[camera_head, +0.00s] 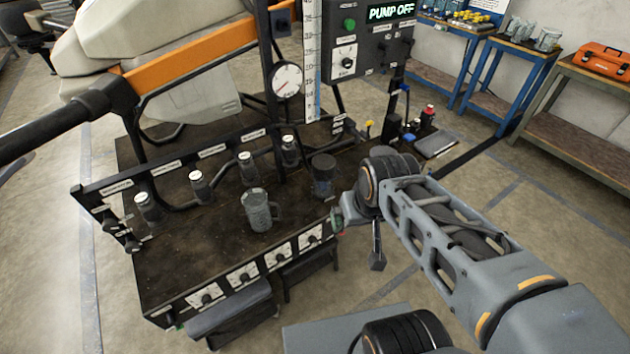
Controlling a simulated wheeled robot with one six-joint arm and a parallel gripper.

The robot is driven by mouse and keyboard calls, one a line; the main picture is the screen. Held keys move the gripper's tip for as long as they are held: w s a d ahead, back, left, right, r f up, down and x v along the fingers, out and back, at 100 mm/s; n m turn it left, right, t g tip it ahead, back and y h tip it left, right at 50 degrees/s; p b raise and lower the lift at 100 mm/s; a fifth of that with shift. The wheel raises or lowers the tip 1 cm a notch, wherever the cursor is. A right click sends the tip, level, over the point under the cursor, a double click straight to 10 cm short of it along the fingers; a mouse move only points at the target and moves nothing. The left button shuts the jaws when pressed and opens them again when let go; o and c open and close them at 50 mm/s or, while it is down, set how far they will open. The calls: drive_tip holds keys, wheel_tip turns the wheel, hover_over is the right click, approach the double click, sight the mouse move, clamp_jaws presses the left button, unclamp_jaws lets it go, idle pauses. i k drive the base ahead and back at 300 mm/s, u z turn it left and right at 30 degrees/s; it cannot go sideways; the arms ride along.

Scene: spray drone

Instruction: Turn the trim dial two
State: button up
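Several trim dials sit in a row on the white-plated front panel of the dark bench (165,262). From left to right I see a first dial (207,298), a second dial (243,276), a third dial (280,254) and one at the right end (313,237). Their labels and settings are too small to read, so I cannot tell which is marked two. My arm reaches in from the lower right.
A glass mug (259,210) and a dark jar (323,175) stand on the bench. Capped nozzles (197,185) line its back rail. A control box (365,40) reads "PUMP OFF" beside a pressure gauge (286,79). A grey step (230,314) stands before the bench.

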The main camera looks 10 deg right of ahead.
sight(281, 259)
drive_tip(key=z, duration=1.85)
drive_tip(key=k, duration=1.25)
drive_tip(key=u, duration=1.9)
drive_tip(key=i, duration=0.5)
drive_tip(key=z, duration=0.1)
